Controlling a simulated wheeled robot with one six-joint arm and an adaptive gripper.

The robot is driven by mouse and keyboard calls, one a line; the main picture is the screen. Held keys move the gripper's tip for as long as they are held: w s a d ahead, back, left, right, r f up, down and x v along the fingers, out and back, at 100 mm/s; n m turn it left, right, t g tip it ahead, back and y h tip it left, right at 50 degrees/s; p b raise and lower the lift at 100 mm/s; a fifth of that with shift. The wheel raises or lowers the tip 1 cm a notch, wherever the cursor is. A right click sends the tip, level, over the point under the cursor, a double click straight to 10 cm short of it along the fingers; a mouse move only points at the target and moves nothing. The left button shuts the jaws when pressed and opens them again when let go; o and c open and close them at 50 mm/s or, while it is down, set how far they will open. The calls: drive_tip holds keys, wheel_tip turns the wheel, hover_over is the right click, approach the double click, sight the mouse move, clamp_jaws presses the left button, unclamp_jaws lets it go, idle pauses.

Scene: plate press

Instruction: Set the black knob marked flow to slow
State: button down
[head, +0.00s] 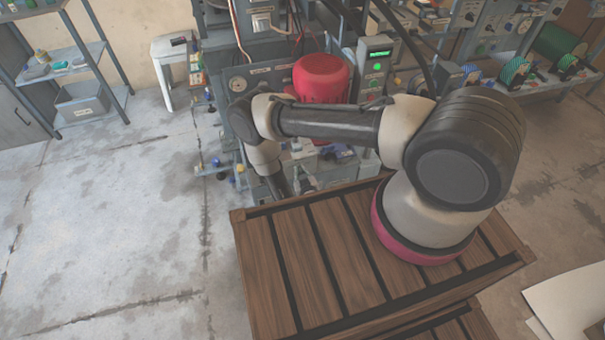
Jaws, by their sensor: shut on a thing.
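My arm reaches left over the wooden crate top and bends down at the wrist in front of the machine. My gripper (280,187) points down at the low front of the machine, just beyond the crate's far edge. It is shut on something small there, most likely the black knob. Its fingertips are too small and too covered to make out. I cannot read the flow marking or the knob's setting from this view.
The press machine has a red cylinder (322,78), a round gauge (238,85) and a grey control box with a green display (376,58). A shelf (62,62) stands at the left and a white stool (172,48) behind. The concrete floor at the left is clear.

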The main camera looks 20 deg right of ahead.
drive_tip(key=n+h, duration=0.1)
drive_tip(key=n, duration=0.2)
drive_tip(key=a+n+h, duration=0.1)
drive_tip(key=shift+a+f+t+h, duration=0.1)
drive_tip(key=shift+f+t+h, duration=0.2)
drive_tip(key=shift+f, duration=0.05)
drive_tip(key=shift+n, duration=0.3)
drive_tip(key=c, duration=1.5)
unclamp_jaws()
drive_tip(key=v, duration=0.7)
drive_tip(key=shift+s, duration=0.2)
drive_tip(key=shift+a, duration=0.15)
